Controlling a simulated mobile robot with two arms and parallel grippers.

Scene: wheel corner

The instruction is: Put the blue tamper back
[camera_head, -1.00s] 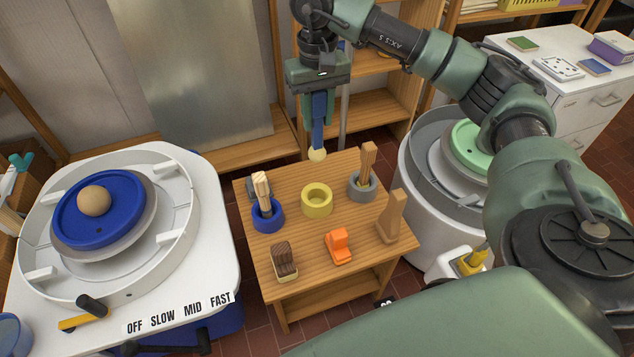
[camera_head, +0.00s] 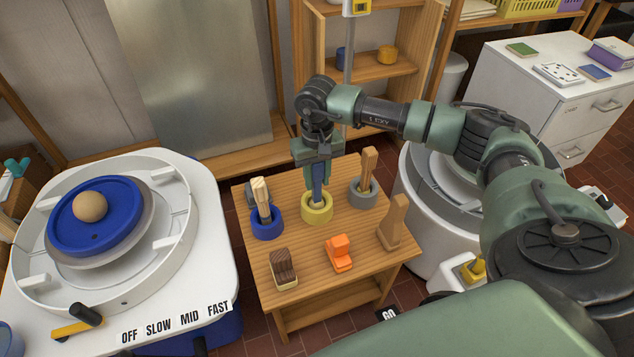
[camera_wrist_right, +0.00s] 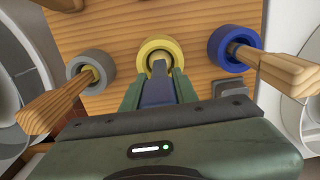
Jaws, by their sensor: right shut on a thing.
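My right gripper (camera_head: 318,178) points down over the small wooden table (camera_head: 305,245) and is shut on the blue tamper (camera_head: 317,188). The tamper is upright, with its lower end inside the opening of the yellow ring-shaped holder (camera_head: 317,209). I cannot tell whether the tip touches the bottom. My left gripper is not in view.
A blue holder (camera_head: 268,229) and a grey holder (camera_head: 363,198), each with a wooden tool, flank the yellow one. A dark-striped block (camera_head: 283,265), an orange piece (camera_head: 339,254) and a wooden piece (camera_head: 392,222) stand nearer. A potter's wheel (camera_head: 105,235) is at left.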

